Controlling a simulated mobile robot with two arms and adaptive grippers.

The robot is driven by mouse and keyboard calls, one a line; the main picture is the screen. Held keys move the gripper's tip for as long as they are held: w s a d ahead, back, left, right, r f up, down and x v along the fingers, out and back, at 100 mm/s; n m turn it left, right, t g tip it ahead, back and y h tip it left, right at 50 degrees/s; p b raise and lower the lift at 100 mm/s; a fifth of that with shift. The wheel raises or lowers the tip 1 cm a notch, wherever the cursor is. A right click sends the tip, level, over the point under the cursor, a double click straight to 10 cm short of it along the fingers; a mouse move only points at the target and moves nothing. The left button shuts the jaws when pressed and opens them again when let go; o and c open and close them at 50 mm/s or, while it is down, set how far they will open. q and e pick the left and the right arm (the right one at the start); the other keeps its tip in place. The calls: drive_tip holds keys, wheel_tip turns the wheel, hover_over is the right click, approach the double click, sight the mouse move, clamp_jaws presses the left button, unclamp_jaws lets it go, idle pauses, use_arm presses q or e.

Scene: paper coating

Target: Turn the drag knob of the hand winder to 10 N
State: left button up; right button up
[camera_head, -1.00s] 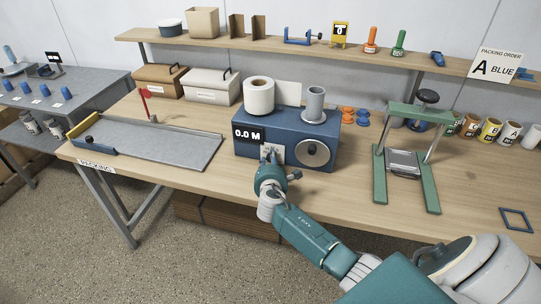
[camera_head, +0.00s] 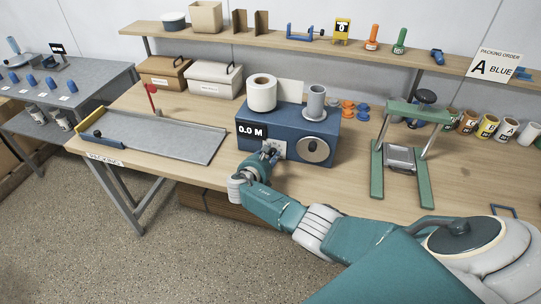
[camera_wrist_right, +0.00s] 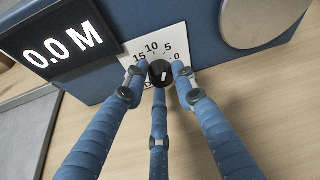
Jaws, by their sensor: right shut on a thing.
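The hand winder (camera_head: 300,115) is a blue box on the wooden bench, with a white roll (camera_head: 262,92) and a grey cylinder on top. Its black display (camera_head: 253,132) reads 0.0 M. My right gripper (camera_head: 271,152) is at the white dial plate on its front. In the right wrist view the three blue fingers (camera_wrist_right: 160,80) are shut around the small black drag knob (camera_wrist_right: 161,72). The dial plate (camera_wrist_right: 154,48) shows 15, 10, 5 and 0. A short white mark shows on the knob; its exact reading is unclear. My left gripper is out of view.
A round grey disc (camera_head: 315,149) sits on the winder's front, right of the dial. A green-framed stand (camera_head: 424,185) is to the right, and a grey tray (camera_head: 165,137) to the left. Bench room between winder and stand is clear.

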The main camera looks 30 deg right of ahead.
drive_tip(key=shift+f+n+g+h+b, duration=0.3)
drive_tip(key=shift+n+g+h+b, duration=0.3)
drive_tip(key=shift+n+b, duration=0.45)
drive_tip(key=shift+n, duration=0.45)
drive_tip(key=shift+r+b, duration=0.1)
drive_tip(key=shift+b, duration=0.2)
drive_tip(key=o, duration=1.1)
drive_tip(key=shift+r, duration=0.1)
drive_tip(key=shift+a, duration=0.15)
